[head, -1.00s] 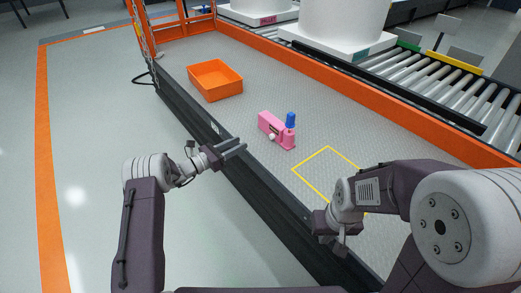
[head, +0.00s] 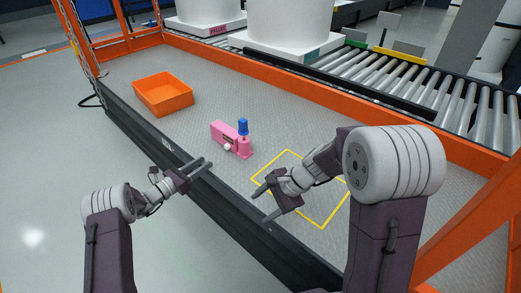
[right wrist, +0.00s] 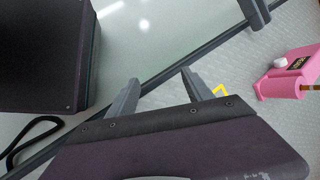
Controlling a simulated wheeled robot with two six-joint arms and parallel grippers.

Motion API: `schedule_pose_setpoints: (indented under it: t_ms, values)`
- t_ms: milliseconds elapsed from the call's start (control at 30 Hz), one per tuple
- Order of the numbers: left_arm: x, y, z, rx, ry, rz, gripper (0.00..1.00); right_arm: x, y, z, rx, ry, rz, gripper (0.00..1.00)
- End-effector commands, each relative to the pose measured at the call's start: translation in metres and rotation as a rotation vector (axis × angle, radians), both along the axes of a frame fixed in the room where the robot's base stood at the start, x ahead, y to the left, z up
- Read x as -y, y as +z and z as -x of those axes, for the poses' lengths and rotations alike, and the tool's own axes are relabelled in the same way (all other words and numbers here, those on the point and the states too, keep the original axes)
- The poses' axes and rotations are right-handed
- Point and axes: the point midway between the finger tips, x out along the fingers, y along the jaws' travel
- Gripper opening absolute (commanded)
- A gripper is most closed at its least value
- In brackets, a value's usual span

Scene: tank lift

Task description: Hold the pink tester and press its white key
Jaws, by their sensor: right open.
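My left gripper (head: 207,165) is open and empty over the dark front rail, nearer to me than the tester. My right gripper (head: 261,207) is open and empty, to the right and nearer than the tester, touching nothing that I can see.
An orange bin (head: 163,94) stands on the deck at the back left. A yellow outlined square (head: 323,227) is marked on the deck, partly behind my right arm. The dark front rail (head: 130,122) edges the deck. White tanks and a roller conveyor (head: 365,80) are behind.

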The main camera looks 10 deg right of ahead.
Motion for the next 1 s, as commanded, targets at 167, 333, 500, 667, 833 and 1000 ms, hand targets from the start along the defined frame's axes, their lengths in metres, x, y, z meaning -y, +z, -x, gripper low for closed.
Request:
schedule_pose_setpoints:
  t_ms: [167, 333, 500, 667, 833, 1000]
  values:
    - [0.0, 0.001, 0.0, 0.001, 0.0, 0.0, 0.36, -0.006, 0.015, -0.099, -0.089, -0.512, -0.401, 0.59]
    - [0.0, 0.002, 0.0, 0.001, 0.0, 0.0, 0.36, 0.019, 0.029, -0.171, -0.119, -0.845, -0.702, 0.59]
    - [0.0, 0.002, 0.0, 0.001, 0.0, 0.0, 0.36, 0.038, 0.035, -0.201, -0.121, -0.984, -0.841, 0.59]
    - [0.0, 0.002, 0.0, 0.001, 0.0, 0.0, 0.36, 0.04, 0.036, -0.206, -0.12, -1.001, -0.859, 0.59]
    - [0.0, 0.002, 0.0, 0.001, 0.0, 0.0, 0.36, 0.025, 0.026, -0.222, -0.122, -0.997, -0.856, 0.59]
    - [0.0, 0.002, 0.0, 0.001, 0.0, 0.0, 0.36, 0.006, 0.013, -0.248, -0.121, -0.996, -0.856, 0.59]
